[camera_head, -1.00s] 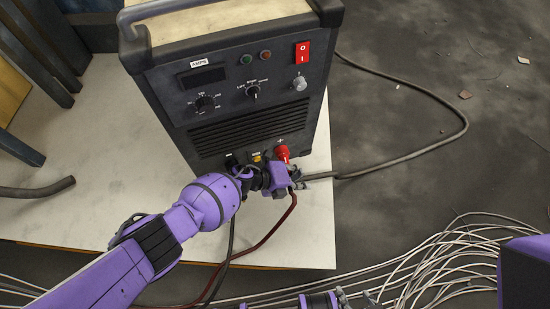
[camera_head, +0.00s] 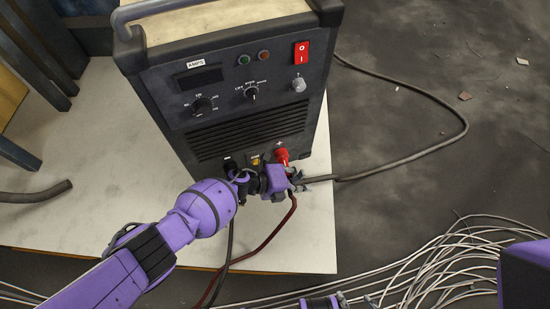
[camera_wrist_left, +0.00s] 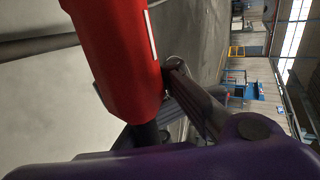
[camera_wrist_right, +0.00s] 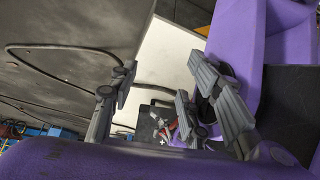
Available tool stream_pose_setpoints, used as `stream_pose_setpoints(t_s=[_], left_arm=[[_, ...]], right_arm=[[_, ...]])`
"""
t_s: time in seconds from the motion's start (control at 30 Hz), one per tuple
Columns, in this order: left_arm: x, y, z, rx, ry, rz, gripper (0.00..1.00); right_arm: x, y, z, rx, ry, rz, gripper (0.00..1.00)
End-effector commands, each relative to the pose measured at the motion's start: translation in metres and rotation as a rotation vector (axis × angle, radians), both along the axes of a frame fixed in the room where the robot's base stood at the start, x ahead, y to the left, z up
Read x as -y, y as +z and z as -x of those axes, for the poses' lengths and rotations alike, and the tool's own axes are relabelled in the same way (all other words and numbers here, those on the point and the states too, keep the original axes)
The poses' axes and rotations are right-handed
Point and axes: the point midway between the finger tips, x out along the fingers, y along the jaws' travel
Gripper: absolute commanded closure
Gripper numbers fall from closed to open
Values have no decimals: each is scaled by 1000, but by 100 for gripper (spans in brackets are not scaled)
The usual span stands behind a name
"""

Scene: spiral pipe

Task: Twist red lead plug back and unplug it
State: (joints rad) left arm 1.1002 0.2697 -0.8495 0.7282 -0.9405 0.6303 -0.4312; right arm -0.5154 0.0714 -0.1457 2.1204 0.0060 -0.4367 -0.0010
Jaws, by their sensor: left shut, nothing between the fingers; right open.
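The red lead plug (camera_head: 282,155) sits at the lower right of the welder's front, under the plus mark. Its dark red cable (camera_head: 283,225) hangs below my left wrist and runs down left. My left gripper (camera_head: 300,182) is shut and empty, just below and right of the plug. In the left wrist view the red plug (camera_wrist_left: 125,60) fills the upper left, close to the camera, with the shut fingers (camera_wrist_left: 195,100) beside it. I cannot tell whether they touch. My right gripper (camera_wrist_right: 158,90) is open and empty; its fingers barely show at the head view's bottom edge.
The dark welder (camera_head: 245,95) stands on a pale board (camera_head: 90,150). A black plug (camera_head: 230,163) is left of the red one, partly hidden by my left arm. A thick grey cable (camera_head: 430,152) loops right. Loose white wires (camera_head: 440,265) lie lower right.

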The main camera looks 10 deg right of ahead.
Motion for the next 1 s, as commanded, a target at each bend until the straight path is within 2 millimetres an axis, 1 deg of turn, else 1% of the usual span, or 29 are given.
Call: stream_pose_setpoints(t_s=[0.03,0.6,1.0], left_arm=[[-27,-9,-18,9,44,-20,100],[-25,-4,-16,33,45,117,100],[-25,-1,-15,46,46,206,100]], right_arm=[[0,-4,1,-5,1,1,56],[3,-33,-3,-11,25,8,56],[3,-53,-1,-24,29,9,56]])
